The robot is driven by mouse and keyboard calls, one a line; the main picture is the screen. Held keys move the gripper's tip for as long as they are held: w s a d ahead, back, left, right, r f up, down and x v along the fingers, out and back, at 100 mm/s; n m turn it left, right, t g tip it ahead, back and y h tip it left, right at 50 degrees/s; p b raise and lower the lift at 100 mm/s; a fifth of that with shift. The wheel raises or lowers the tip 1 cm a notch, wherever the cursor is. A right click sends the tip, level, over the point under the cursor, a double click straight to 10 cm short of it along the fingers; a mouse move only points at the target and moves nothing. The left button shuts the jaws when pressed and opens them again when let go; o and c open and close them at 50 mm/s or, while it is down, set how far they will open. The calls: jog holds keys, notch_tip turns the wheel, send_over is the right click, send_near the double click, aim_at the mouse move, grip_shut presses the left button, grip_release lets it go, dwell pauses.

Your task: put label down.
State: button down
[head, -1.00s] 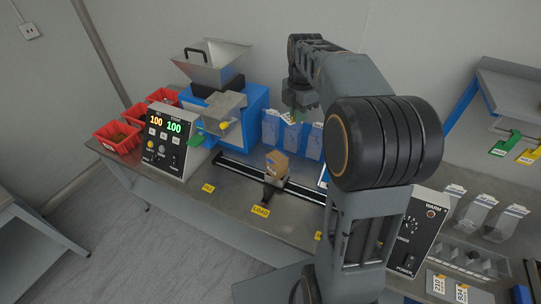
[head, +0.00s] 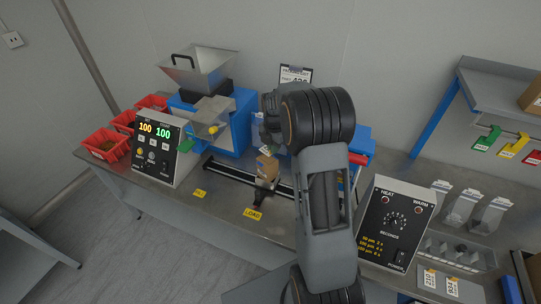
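My arm rises in front of the bench, and its wrist end (head: 270,118) is above the back of the bench. My gripper's fingers are hidden behind the wrist and arm links, so I cannot see whether they hold a label. A brown box (head: 266,166) stands on the black rail near the yellow LOAD sign (head: 252,213). Two cards with yellow parts and numbers (head: 440,283) lie at the front right of the bench. No loose label can be made out near my gripper.
A blue sorter with a metal hopper (head: 200,70) and a counter box reading 100 and 100 (head: 157,150) stand left. Red bins (head: 105,145) are at far left. A sealer box with dial (head: 395,225) and clear bags (head: 462,207) stand right.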

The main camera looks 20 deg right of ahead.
aim_at(273, 161)
jog(key=shift+f+p, duration=0.3)
jog(key=shift+f, duration=1.7)
jog(key=shift+f, duration=0.1)
jog(key=c, duration=1.3)
grip_release()
jog(key=shift+c, duration=0.2)
notch_tip(273, 161, up, 12)
jog(key=shift+f+b, duration=0.1)
jog(key=shift+b, duration=0.45)
jog(key=s+a+r+m+t, duration=0.2)
jog(key=s+a+m, duration=0.3)
jog(key=s+m, duration=0.6)
jog(key=s+a+r+m+t, duration=0.2)
jog(key=s+a+m, duration=0.4)
jog(key=s+m, duration=0.5)
jog(key=shift+a+r, duration=0.25)
jog(key=shift+a, duration=0.05)
